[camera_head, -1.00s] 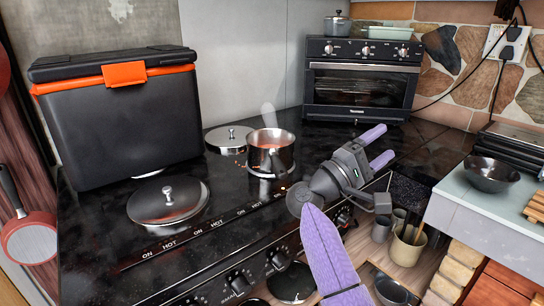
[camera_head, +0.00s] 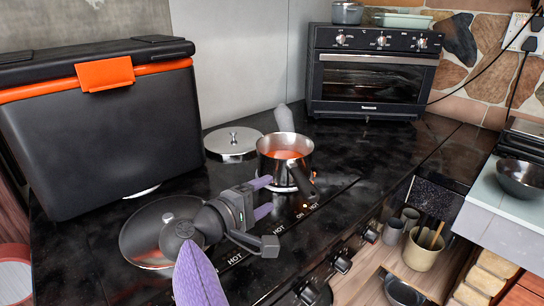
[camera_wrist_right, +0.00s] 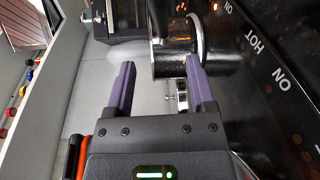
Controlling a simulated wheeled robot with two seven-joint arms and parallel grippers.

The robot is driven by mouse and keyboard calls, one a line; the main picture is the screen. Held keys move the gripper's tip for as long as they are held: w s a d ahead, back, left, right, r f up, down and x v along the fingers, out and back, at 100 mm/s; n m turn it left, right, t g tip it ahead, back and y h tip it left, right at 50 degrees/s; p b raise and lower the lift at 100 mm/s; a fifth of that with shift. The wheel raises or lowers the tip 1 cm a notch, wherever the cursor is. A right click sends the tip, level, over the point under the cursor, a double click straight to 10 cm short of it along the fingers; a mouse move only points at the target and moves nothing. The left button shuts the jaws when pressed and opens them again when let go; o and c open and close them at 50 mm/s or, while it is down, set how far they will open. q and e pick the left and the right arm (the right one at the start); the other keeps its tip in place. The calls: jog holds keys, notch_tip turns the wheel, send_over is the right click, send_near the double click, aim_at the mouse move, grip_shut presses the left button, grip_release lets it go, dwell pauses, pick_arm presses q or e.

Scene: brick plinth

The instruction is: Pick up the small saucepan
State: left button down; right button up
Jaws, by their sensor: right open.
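The small saucepan (camera_head: 273,164) is steel with orange-red contents and stands upright on the black stove top. Its dark handle points toward the front right in the head view. My right gripper (camera_head: 264,197) is open, with its purple fingers pointing at the saucepan from the front left, near its lower side. In the right wrist view the open fingers (camera_wrist_right: 160,68) have the saucepan (camera_wrist_right: 174,64) just beyond them, nearer the right finger. I cannot tell whether a finger touches it. My left gripper is not in view.
A large black cooler box (camera_head: 100,135) with an orange latch stands at the left. A toaster oven (camera_head: 370,80) stands at the back. Stove top to the saucepan's right is clear.

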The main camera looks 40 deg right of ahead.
aim_at(295, 180)
jog(key=x, duration=1)
jog(key=shift+s, duration=0.2)
jog(key=shift+c, duration=0.3)
grip_shut()
jog(key=shift+f, duration=0.1)
dwell(0.5)
